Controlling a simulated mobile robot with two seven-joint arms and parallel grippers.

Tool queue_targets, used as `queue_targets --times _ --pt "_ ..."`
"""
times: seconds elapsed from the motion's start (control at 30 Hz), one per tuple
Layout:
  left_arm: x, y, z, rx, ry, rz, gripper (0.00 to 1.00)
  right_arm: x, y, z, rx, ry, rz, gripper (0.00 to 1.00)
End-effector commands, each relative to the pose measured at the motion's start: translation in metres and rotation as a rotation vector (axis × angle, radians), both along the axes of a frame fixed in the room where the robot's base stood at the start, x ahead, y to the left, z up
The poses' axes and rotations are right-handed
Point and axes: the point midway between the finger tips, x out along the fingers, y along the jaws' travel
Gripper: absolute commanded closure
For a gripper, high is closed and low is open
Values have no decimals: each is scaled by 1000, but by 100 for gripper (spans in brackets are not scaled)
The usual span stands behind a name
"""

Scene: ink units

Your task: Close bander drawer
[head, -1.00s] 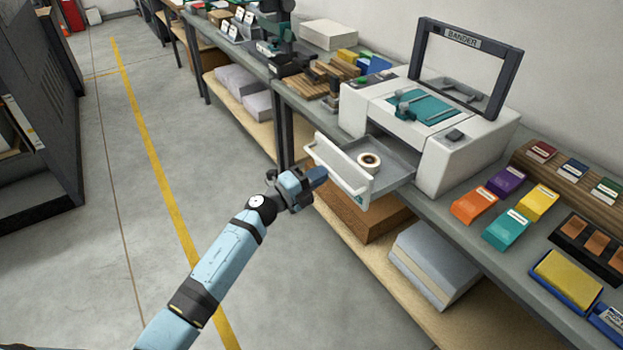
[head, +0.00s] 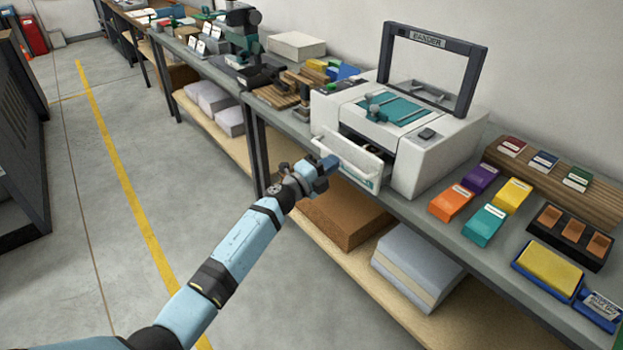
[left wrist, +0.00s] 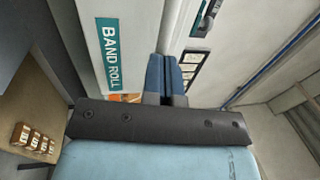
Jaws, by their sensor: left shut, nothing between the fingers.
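The bander (head: 405,170) is a white machine with a dark frame on top, standing on the bench. Its white drawer (head: 348,160) sticks out a little from the front, with a narrow opening showing behind its front panel. In the left wrist view the drawer front (left wrist: 140,25) fills the upper middle and carries a teal "BAND ROLL" label (left wrist: 110,57). My left gripper (head: 328,164) is shut and empty, its blue fingertips (left wrist: 164,70) at the drawer front; whether they touch it I cannot tell. My right gripper is not in view.
Coloured boxes (head: 453,202) and a yellow pad (head: 550,268) lie on the bench to the right. A brown box (head: 345,212) and a paper stack (head: 415,265) are on the shelf below.

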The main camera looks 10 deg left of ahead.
Motion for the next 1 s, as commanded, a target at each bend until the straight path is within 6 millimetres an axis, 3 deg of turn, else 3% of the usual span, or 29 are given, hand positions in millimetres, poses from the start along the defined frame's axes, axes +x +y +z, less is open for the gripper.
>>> queue_targets --times 0.2,0.4,1.0 --pt "29 -22 -2 -1 -1 0 100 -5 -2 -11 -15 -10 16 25" --pt "41 -32 -1 0 -1 0 100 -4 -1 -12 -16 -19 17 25" --pt "44 -32 4 -3 -5 3 100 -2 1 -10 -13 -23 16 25"
